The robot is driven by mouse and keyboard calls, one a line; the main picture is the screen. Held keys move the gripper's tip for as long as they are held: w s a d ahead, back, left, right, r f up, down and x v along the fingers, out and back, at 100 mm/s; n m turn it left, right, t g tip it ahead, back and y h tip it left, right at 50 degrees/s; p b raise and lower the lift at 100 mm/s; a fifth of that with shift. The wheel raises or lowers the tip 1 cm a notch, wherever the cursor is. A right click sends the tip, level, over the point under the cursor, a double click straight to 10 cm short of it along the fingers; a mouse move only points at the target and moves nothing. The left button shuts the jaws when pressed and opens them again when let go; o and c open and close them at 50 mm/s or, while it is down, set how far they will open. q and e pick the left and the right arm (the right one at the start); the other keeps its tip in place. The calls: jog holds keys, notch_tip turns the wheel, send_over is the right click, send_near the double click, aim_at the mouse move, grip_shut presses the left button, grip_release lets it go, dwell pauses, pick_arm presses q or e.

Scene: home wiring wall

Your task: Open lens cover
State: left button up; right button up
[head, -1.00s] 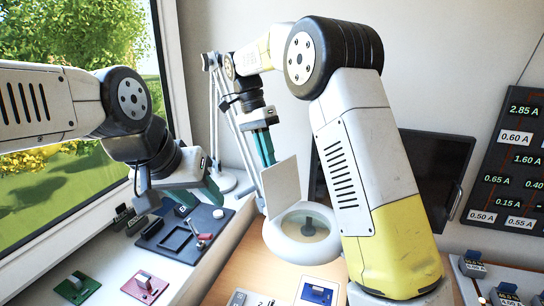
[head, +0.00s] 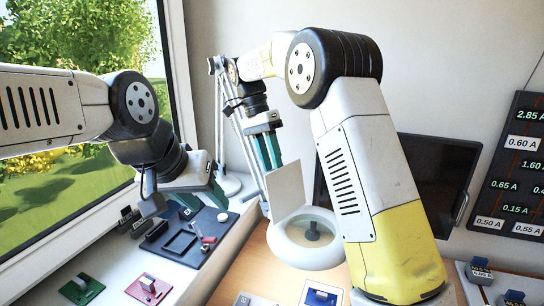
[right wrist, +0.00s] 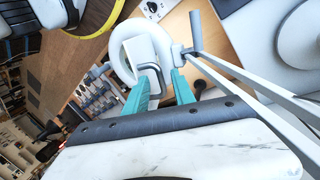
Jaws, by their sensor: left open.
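The lens cover (head: 285,190) is a pale square plate. It stands raised and tilted at the left rim of the white ring-shaped magnifier head (head: 308,258), whose round lens (head: 314,232) shows uncovered. My right gripper (head: 270,168) has teal fingers spread apart, just behind and above the cover's upper left edge; I cannot tell whether they touch it. In the right wrist view the open fingers (right wrist: 158,92) point towards the white magnifier head (right wrist: 122,45), with a grey bent piece between them in the picture. My left gripper (head: 205,200) is open and empty above the sill.
The magnifier's thin arm (head: 234,145) runs close beside my right gripper. A dark panel (head: 185,240) with small parts lies under my left gripper. Green (head: 82,288) and red (head: 148,288) plates lie nearer. A dark monitor (head: 430,180) stands behind my right arm.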

jog(key=v, duration=0.7)
jog(key=shift+r, duration=0.2)
jog(key=shift+a, duration=0.1)
dwell(0.3)
